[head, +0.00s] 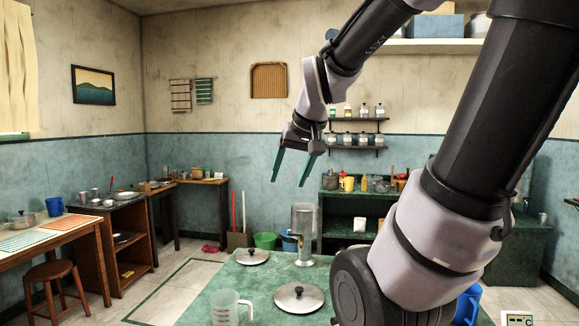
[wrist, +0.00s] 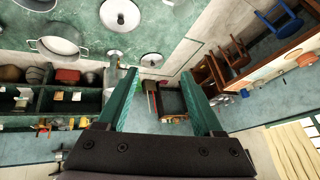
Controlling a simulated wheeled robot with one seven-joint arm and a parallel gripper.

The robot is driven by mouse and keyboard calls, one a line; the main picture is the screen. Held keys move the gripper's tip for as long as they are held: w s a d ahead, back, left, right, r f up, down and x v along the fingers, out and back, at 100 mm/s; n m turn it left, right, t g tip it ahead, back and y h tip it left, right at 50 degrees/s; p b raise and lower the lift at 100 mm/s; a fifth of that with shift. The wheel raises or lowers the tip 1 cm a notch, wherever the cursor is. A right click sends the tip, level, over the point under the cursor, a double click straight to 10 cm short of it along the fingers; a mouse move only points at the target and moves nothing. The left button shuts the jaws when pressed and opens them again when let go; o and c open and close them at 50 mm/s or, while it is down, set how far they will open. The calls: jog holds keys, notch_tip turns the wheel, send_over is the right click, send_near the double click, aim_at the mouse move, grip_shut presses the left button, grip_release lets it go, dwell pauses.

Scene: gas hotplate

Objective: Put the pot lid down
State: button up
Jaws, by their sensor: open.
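Two round metal lids with dark knobs lie on the green table. The nearer lid (head: 299,298) is at the front middle of the head view, and the farther lid (head: 252,257) is behind it to the left. The wrist view shows two lids as well, a larger one (wrist: 120,15) at the top and a smaller one (wrist: 152,60) below it. My gripper (head: 289,182) is raised well above the table, its two green fingers apart with nothing between them. The fingers also show open in the wrist view (wrist: 158,74). A metal pot (wrist: 60,46) stands at upper left there.
A clear measuring jug (head: 226,309) stands at the table's front left. A blue jug (head: 468,304) is at right, partly hidden by my arm. Shelves and side tables line the walls.

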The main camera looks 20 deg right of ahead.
jog(key=s+a+r+m+y, duration=0.1)
jog(key=s+a+r, duration=0.1)
jog(key=s, duration=0.3)
jog(key=shift+s+a+r, duration=0.25)
jog(key=shift+s+r, duration=0.1)
jog(key=shift+r, duration=0.1)
jog(key=shift+t, duration=0.3)
